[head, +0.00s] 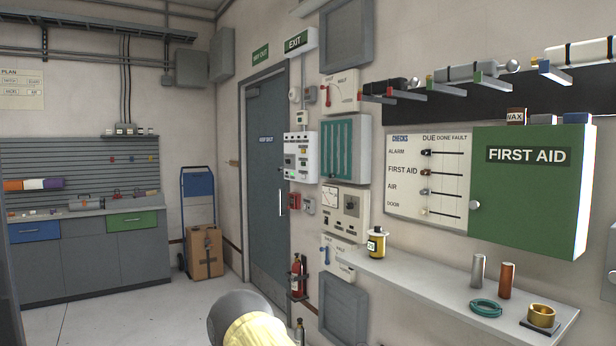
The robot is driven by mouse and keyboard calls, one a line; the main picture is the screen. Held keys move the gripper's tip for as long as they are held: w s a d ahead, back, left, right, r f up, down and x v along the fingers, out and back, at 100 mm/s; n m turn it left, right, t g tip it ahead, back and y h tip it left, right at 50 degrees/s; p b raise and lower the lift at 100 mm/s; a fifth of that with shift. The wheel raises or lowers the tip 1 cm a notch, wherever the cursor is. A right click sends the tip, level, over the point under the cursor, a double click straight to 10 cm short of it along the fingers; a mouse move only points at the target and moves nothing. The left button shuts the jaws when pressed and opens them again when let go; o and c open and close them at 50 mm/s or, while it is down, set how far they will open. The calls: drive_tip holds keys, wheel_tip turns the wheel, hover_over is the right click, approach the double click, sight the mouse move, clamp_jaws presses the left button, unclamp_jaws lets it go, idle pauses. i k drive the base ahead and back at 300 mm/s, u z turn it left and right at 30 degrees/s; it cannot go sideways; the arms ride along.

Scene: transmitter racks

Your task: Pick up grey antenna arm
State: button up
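Grey rod-like pieces lie across coloured pegs of the wall rack at the upper right. One grey piece (478,72) has a dark band and rounded metal ends. A second, lighter grey piece (580,51) lies to its right and is cut off by the picture edge. A dark piece (388,86) lies on the pegs at the left end. I cannot tell for sure which of these is the grey antenna arm. My gripper is not in view, and nothing shows touching the rack pieces.
Below the rack are a status board (428,178) and a green first aid cabinet (533,190). A shelf (430,283) under them holds a yellow-labelled bottle (376,243), two cylinders, a teal ring and a brass cup. Floor (120,318) is clear at left.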

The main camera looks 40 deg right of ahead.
sight(449, 75)
drive_tip(key=i, duration=2)
drive_tip(key=z, duration=3.55)
drive_tip(key=i, duration=1.35)
